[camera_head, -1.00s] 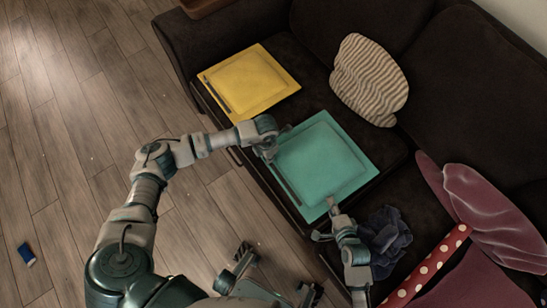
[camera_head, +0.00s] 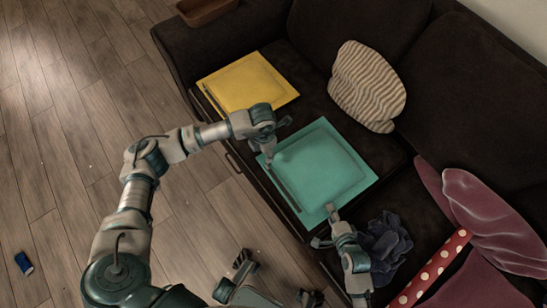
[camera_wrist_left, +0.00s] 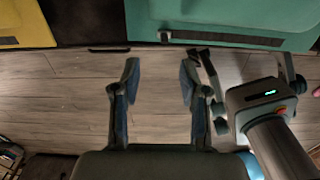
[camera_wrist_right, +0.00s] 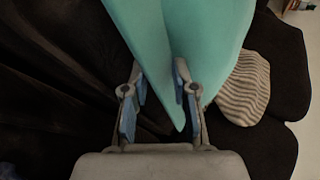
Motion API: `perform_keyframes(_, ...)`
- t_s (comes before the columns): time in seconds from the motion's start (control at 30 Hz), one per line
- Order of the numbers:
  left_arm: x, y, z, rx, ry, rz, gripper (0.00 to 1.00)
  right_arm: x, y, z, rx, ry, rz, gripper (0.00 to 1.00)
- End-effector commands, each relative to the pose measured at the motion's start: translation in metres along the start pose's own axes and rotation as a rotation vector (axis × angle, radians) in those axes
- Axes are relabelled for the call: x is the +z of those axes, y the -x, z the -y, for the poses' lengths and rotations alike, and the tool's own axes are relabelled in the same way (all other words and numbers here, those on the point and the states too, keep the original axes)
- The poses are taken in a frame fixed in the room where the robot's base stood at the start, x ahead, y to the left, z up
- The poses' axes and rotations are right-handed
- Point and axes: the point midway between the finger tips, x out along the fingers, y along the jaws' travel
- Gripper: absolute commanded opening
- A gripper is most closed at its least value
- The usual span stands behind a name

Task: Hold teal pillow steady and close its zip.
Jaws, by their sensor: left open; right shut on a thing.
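The teal pillow (camera_head: 325,165) lies flat on the sofa seat. Its zip (camera_head: 284,188) is a dark strip along the pillow's left-hand edge; the strip also shows in the left wrist view (camera_wrist_left: 225,40), with a small pull-like piece (camera_wrist_left: 165,36) at its left end. My left gripper (camera_head: 277,138) is open and empty by the pillow's upper-left corner, with floor visible between its fingers (camera_wrist_left: 158,72). My right gripper (camera_head: 328,222) is shut on the pillow's near corner, which shows between its fingers in the right wrist view (camera_wrist_right: 161,88).
A yellow pillow (camera_head: 248,82) lies to the upper left on the sofa. A striped pillow (camera_head: 367,87) leans at the back. A dark crumpled cloth (camera_head: 387,240) lies beside my right gripper. A polka-dot roll (camera_head: 430,270) and maroon pillow (camera_head: 490,215) are at right.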

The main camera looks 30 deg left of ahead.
Motion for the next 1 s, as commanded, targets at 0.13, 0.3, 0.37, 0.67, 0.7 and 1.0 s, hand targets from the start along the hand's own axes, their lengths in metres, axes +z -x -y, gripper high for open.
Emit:
perform_keyframes(0.13,0.0,0.019,-0.001,0.0,0.001,0.0,0.44,0.001,-0.001,-0.007,0.015,-0.004,0.002,0.0)
perform_keyframes(0.3,-0.001,0.026,-0.001,-0.001,0.0,-0.002,0.44,0.001,-0.001,-0.007,0.015,-0.004,0.003,0.0)
perform_keyframes(0.37,-0.001,0.027,-0.001,-0.001,0.0,-0.002,0.44,0.001,-0.001,-0.007,0.015,-0.004,0.003,0.0)
perform_keyframes(0.67,0.0,0.026,-0.001,-0.001,0.001,-0.002,0.44,0.001,-0.001,-0.007,0.015,-0.004,0.003,0.39)
perform_keyframes(0.7,0.0,0.026,-0.001,-0.001,0.001,-0.002,0.44,0.001,-0.001,-0.007,0.014,-0.003,0.003,0.49)
perform_keyframes(1.0,-0.001,0.028,0.0,0.0,0.001,0.0,0.44,0.001,0.0,-0.003,0.006,-0.001,0.001,0.56)
